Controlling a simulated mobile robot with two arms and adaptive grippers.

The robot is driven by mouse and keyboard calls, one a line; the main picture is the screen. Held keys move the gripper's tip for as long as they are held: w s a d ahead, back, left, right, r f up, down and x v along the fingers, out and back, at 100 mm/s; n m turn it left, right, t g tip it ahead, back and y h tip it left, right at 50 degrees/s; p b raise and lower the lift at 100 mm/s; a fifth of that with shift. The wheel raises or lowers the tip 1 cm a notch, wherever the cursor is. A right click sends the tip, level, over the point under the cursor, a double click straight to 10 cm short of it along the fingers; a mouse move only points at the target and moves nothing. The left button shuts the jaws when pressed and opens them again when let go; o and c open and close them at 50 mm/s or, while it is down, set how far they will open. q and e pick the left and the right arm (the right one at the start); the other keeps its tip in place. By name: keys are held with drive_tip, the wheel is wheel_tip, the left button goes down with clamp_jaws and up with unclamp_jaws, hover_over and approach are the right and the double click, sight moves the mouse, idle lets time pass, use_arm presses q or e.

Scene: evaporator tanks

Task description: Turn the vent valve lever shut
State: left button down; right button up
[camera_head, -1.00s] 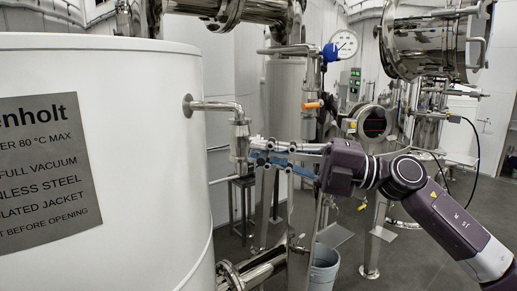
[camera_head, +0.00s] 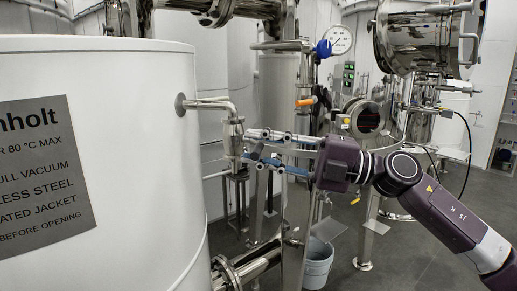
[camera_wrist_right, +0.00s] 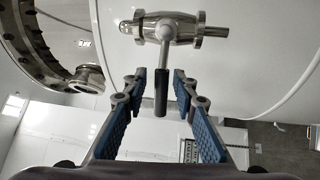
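The vent valve (camera_head: 233,138) hangs below a short bent pipe on the white tank's side. In the right wrist view its steel body (camera_wrist_right: 168,30) is at the top. A lever with a dark grip (camera_wrist_right: 161,92) points from it toward my palm. My right gripper (camera_head: 252,146) is beside the valve, its blue-padded fingers pointing left at it. In the wrist view the right gripper (camera_wrist_right: 159,82) is open. The lever's grip lies between the fingertips, with a visible gap on each side. In the head view the fingers partly hide the lever. My left gripper is out of view.
The white tank (camera_head: 130,150) with its grey label fills the left. Steel columns and pipes stand behind the gripper, with an orange lever (camera_head: 306,101) and a blue fitting (camera_head: 323,48). A bucket (camera_head: 318,265) is on the floor below. Open floor lies at the lower right.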

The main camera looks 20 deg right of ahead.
drive_tip(key=shift+f, duration=0.1)
drive_tip(key=v, duration=1.2)
idle(0.6)
idle(0.5)
